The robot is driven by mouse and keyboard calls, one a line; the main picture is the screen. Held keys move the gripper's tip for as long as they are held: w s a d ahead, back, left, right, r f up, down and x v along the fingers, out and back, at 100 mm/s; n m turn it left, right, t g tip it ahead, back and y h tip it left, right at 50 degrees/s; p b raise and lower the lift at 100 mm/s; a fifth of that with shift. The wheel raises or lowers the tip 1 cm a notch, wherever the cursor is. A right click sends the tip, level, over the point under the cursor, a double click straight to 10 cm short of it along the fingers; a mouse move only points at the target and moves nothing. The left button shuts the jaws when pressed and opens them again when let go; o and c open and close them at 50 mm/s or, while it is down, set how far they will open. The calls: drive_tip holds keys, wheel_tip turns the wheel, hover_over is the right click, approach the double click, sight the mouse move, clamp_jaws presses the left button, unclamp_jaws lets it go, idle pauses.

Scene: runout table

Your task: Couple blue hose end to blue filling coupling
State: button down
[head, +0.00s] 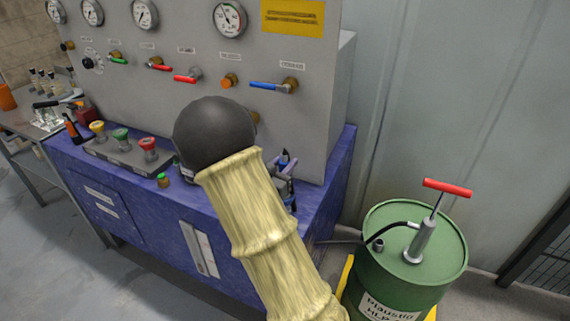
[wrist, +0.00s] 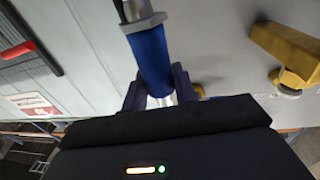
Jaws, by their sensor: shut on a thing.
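My gripper (wrist: 158,90) is shut on the blue hose end (wrist: 152,55), a blue sleeve with a grey metal collar and tip pointing away from me. In the head view my gripper (head: 286,172) is beside the grey panel's lower right, above the blue bench top, with a little blue showing between its fingers. I cannot make out the blue filling coupling for certain. A brass fitting (head: 253,118) below the blue-handled valve (head: 270,86) is mostly hidden by my arm. In the wrist view a brass body (wrist: 288,50) is at the right, apart from the hose end.
The grey panel (head: 185,100) carries gauges and red- and green-handled valves. Push buttons (head: 122,138) stand on the blue bench at the left. A green drum (head: 380,275) with a red-handled pump (head: 425,235) stands at the right. A side table (head: 20,128) holds small items.

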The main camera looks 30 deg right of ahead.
drive_tip(key=shift+a+f+b, duration=0.1)
drive_tip(key=shift+f+b, duration=1.9)
drive_tip(key=shift+f, duration=0.35)
idle(0.6)
drive_tip(key=c, duration=1)
unclamp_jaws()
drive_tip(key=shift+s, duration=0.1)
drive_tip(key=b+v, duration=0.1)
drive_tip(key=v, duration=1.6)
drive_tip(key=shift+s+a, duration=0.1)
